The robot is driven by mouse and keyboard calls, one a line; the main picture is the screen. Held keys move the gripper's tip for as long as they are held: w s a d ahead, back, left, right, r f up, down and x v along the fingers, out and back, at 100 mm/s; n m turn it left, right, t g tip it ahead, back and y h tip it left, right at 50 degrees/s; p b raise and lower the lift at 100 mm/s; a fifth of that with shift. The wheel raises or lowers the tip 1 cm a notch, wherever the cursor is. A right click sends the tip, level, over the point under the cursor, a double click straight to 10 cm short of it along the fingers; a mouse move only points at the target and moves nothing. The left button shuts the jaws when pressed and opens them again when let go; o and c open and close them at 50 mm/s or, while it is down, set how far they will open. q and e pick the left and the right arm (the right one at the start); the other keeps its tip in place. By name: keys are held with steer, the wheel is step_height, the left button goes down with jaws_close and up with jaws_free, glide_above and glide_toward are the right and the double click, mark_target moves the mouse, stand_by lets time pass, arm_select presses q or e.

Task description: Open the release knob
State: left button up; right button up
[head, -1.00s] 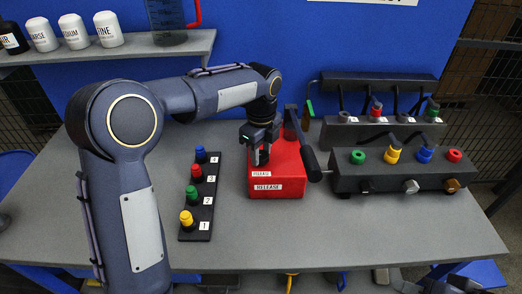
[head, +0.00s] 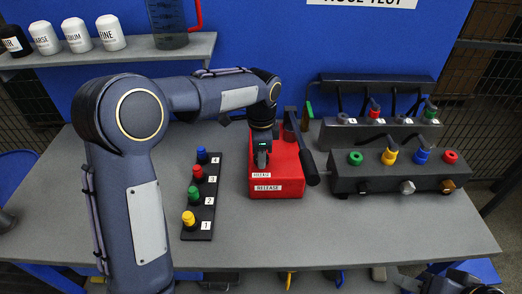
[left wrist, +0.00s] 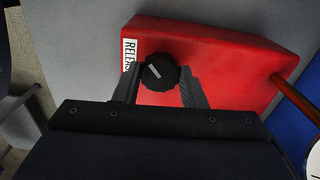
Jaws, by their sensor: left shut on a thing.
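The release knob (left wrist: 165,68) is black and ridged, with a pale pointer mark lying at a slant. It sits on top of a red box (head: 289,165) with RELEASE labels on the table. My left gripper (head: 262,160) reaches down onto the box from above. In the left wrist view its fingers (left wrist: 160,82) are on both sides of the knob, shut on it. In the head view the gripper mostly hides the knob. A dark part of my right arm (head: 455,282) shows at the bottom right edge; its fingers are not clear.
A black lever (head: 308,160) stands at the box's right side. A dark strip with coloured knobs (head: 197,215) lies left of the box. Dark valve blocks (head: 395,182) with coloured knobs stand at the right. The table front (head: 320,235) is clear.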

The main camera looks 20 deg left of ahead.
arm_select(q)
steer(key=n, duration=0.4)
steer(key=shift+n+p, duration=0.3)
steer(key=shift+n, duration=2.5)
steer(key=o, duration=1)
steer(key=shift+r, duration=0.1)
step_height(320, 180, up, 8)
steer(key=shift+f, duration=0.15)
steer(key=shift+s, duration=0.1)
